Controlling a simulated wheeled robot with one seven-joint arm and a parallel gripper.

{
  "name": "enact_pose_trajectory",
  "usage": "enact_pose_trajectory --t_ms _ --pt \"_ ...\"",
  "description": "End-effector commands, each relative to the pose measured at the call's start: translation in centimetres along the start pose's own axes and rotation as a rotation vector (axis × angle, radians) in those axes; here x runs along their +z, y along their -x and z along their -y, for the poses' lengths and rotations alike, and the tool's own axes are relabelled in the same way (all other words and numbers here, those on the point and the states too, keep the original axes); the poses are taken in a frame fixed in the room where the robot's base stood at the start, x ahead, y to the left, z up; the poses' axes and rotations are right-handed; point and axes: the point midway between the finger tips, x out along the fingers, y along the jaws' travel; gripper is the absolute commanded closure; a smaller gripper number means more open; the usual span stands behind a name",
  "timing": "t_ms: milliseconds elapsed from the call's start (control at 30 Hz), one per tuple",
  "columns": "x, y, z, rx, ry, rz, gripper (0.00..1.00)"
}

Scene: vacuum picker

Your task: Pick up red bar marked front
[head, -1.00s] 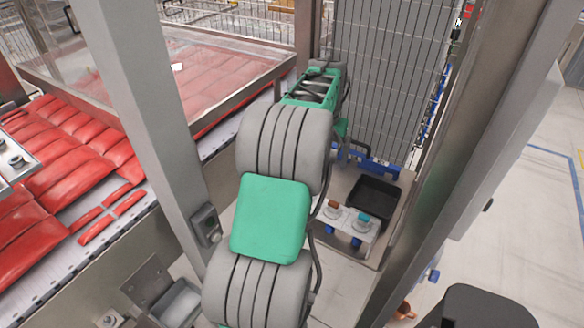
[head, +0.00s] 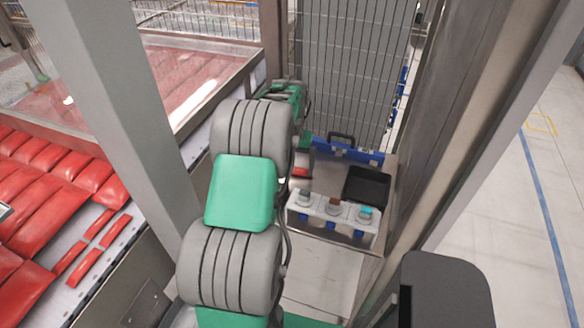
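Several small red bars lie on the light metal edge of the conveyor at the left, such as one bar (head: 98,224), another (head: 115,231) and one nearer the front (head: 84,268). No "front" marking can be read on any of them. My green and grey arm crosses the middle of the head view and reaches toward a small metal table at the back. The end of my arm is hidden behind its own links, so my gripper's fingers do not show.
The metal table (head: 325,185) holds a white rack (head: 345,222) with grey, brown and teal-topped tools and a black tray (head: 367,187). Large red pieces (head: 50,215) cover the conveyor. A grey post (head: 115,100) and a wire fence (head: 350,60) stand close to my arm.

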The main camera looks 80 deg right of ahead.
Motion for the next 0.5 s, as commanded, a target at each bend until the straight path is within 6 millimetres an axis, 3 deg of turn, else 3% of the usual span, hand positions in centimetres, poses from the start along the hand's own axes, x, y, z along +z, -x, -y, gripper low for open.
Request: enact_pose_trajectory --t_ms 233,500 --pt "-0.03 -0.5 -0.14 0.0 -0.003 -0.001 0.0" --pt "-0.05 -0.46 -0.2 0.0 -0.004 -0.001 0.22"
